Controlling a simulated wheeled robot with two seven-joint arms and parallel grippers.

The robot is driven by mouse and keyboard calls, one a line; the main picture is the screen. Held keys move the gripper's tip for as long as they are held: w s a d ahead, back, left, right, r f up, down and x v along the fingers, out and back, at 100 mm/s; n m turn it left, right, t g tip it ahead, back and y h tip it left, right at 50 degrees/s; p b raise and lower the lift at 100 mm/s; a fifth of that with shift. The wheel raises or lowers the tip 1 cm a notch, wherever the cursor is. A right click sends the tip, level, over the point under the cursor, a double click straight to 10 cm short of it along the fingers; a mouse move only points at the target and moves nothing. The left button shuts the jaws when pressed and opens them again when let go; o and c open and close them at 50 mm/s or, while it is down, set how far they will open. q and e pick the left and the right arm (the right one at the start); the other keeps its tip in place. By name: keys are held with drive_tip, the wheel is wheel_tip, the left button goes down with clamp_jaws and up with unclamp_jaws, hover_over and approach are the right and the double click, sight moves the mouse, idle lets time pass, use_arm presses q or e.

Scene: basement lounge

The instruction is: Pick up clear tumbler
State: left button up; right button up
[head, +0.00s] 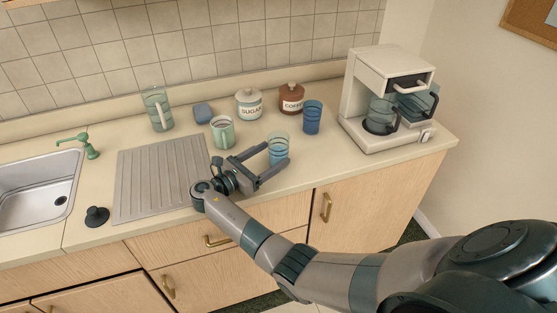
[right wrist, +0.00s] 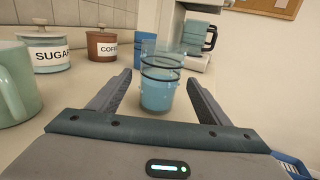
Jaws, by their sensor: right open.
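The clear tumbler (head: 278,148) is upright on the counter in the head view, with light blue in its lower part and dark rings. It also stands in the middle of the right wrist view (right wrist: 160,85). My right gripper (head: 268,168) is open, with its two fingers pointing toward the tumbler. In the right wrist view (right wrist: 160,95) the tumbler stands between the finger ends or just past them; I cannot tell exactly how deep. My left gripper is not in view.
A blue tumbler (head: 312,117) stands behind right. A green mug (head: 223,132) stands left of the gripper. Sugar (head: 249,104) and coffee (head: 291,99) jars stand behind. A coffee maker (head: 388,100) is at right, a glass pitcher (head: 157,109) and ribbed drainboard (head: 160,175) at left.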

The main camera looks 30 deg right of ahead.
sight(287, 147)
drive_tip(key=shift+d+f, duration=0.25)
drive_tip(key=shift+f, duration=0.2)
drive_tip(key=shift+w+d+r, duration=0.1)
drive_tip(key=shift+w+d, duration=0.05)
drive_tip(key=shift+d, duration=0.4)
drive_tip(key=shift+w+d+r, duration=0.1)
drive_tip(key=shift+d, duration=0.4)
use_arm(q)
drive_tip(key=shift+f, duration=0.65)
drive_tip(key=shift+b, duration=0.3)
use_arm(e)
drive_tip(key=d, duration=0.1)
drive_tip(key=d+b, duration=0.1)
drive_tip(key=d, duration=0.2)
drive_tip(key=shift+w+f+b, duration=0.1)
drive_tip(key=shift+w+b, duration=0.2)
drive_tip(key=shift+w+d, duration=0.1)
drive_tip(key=shift+d, duration=0.3)
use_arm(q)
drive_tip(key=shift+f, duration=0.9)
use_arm(e)
drive_tip(key=c, duration=1.4)
